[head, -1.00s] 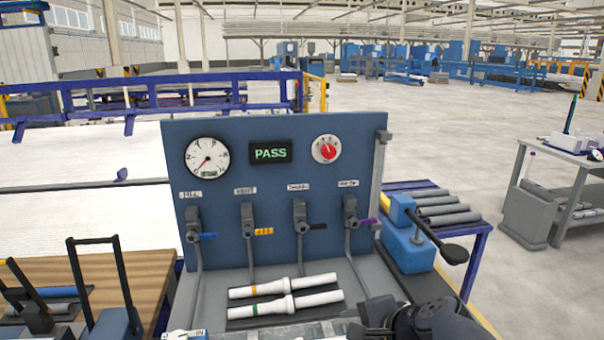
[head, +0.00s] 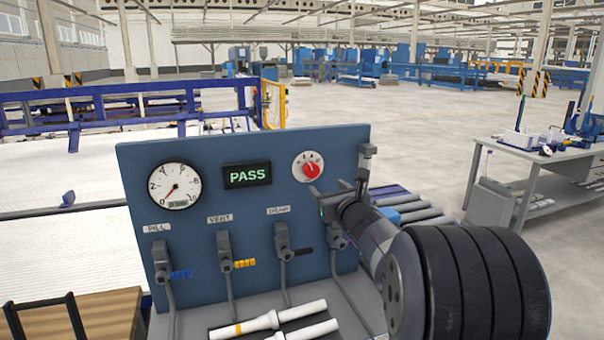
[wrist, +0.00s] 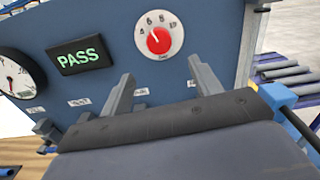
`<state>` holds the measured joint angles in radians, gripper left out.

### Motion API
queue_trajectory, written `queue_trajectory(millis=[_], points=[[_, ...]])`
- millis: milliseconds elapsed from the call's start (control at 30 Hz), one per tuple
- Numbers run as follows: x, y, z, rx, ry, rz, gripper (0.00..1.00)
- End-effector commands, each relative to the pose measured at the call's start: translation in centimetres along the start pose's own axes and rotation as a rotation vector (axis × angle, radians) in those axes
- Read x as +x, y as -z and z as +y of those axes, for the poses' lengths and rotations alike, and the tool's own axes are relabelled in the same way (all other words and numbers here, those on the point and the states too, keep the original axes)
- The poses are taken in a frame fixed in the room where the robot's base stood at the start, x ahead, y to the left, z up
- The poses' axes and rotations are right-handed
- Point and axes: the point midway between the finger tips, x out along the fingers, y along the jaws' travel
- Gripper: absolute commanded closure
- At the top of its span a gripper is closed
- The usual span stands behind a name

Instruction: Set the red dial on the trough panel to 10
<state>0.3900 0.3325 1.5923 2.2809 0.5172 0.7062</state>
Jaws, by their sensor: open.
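The red dial (head: 311,170) sits on a round white plate at the upper right of the blue trough panel (head: 255,205). In the wrist view the dial (wrist: 159,41) shows whole, with numbers around its upper rim, 10 at the upper right. Its small white mark points up and left, toward the low numbers; the exact setting is unclear. My gripper (head: 337,174) is in front of the panel's right side, near the dial. In the wrist view my gripper (wrist: 160,70) is open and empty, its fingers apart below the dial and not around it.
A PASS display (head: 247,174) and a round gauge (head: 174,186) are left of the dial. Several valves with coloured handles, such as the yellow handle (head: 244,263), hang below. White pipes (head: 268,319) lie in the trough. Grey pipes (wrist: 290,72) lie right of the panel.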

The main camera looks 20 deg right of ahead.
Motion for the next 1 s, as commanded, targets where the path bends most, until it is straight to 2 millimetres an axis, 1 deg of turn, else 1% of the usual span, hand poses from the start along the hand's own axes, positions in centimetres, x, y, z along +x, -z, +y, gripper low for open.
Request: queue_trajectory(millis=[167, 400, 600, 800, 1000], points=[[1.9, -0.1, 0.0, 0.001, -0.002, 0.002, 0.4], [5.9, -0.2, 0.1, -0.001, -0.003, 0.002, 0.4], [8.7, -0.1, 0.1, -0.001, -0.002, 0.002, 0.4], [10.2, -0.1, 0.1, -0.002, -0.002, 0.001, 0.4], [10.6, 0.0, 0.1, -0.003, -0.002, 0.001, 0.4]])
